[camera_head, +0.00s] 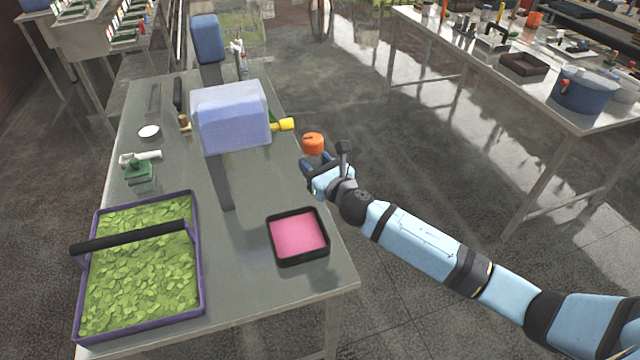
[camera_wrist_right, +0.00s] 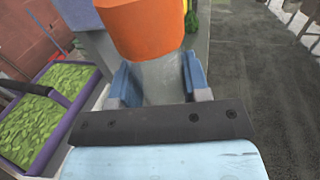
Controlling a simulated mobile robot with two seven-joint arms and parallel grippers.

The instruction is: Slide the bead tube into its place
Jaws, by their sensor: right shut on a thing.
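The bead tube seems to be the clear, pale tube (camera_wrist_right: 160,78) with a thick orange end (camera_wrist_right: 142,28). In the head view the orange end (camera_head: 313,141) shows above my right gripper (camera_head: 318,168); the tube itself is largely hidden there. My right gripper, seen in the wrist view (camera_wrist_right: 158,85), is shut on the tube between two blue fingers. It appears to the right of the bench. The lavender powder filler box (camera_head: 230,118), with a yellow part (camera_head: 285,125) on its right side, is left of the gripper. I cannot tell where the tube's seat is. My left gripper is out of view.
On the bench (camera_head: 255,275) stand a black-rimmed tray with pink contents (camera_head: 298,235) and a purple crate (camera_head: 201,265) of green leaves with a black handle. A green-and-white tool (camera_head: 140,168) lies left. Open floor separates a second bench (camera_head: 465,70) at right.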

